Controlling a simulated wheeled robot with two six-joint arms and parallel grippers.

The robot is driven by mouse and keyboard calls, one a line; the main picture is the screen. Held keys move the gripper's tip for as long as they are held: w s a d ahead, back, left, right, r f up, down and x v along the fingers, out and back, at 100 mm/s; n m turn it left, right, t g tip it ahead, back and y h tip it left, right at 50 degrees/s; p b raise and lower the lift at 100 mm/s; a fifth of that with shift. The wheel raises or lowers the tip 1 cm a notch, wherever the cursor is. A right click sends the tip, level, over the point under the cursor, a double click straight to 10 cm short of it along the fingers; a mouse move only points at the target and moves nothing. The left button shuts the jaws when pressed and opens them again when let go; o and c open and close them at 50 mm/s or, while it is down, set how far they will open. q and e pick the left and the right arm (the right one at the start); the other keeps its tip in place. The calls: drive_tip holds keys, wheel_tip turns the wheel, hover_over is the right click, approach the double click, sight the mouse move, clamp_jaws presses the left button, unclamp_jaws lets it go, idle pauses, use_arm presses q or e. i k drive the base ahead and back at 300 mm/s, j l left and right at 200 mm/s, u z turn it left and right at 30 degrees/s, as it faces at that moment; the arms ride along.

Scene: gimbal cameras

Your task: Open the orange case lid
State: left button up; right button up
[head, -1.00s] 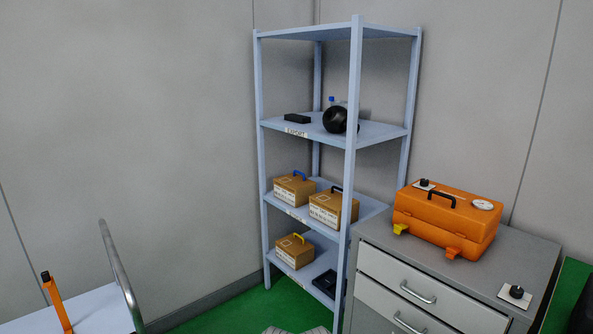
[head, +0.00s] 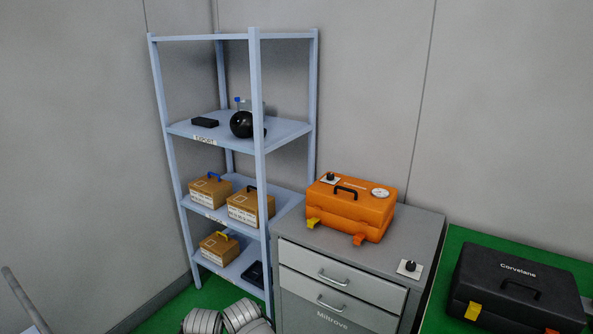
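The orange case (head: 350,208) sits on top of a grey drawer cabinet, its lid (head: 365,196) shut. The lid has a black handle, a white plate with a black knob at its left, and a round white dial at its right. A yellow latch (head: 313,224) and an orange latch (head: 360,240) stick out from the front of the case. Neither of my gripper's fingers is in view. Grey ribbed parts at the bottom edge look like part of my own arm.
The grey cabinet (head: 425,232) has a white plate with a black knob (head: 410,266) on its top. A black case (head: 520,284) stands on a green surface at right. A blue-grey shelf (head: 290,133) with brown boxes (head: 250,208) stands left of the cabinet.

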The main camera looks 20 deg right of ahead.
sight(366, 202)
drive_tip(key=i+z, duration=0.2)
drive_tip(key=z, duration=0.75)
drive_tip(key=i+j+z, duration=0.65)
drive_tip(key=k+l, duration=0.05)
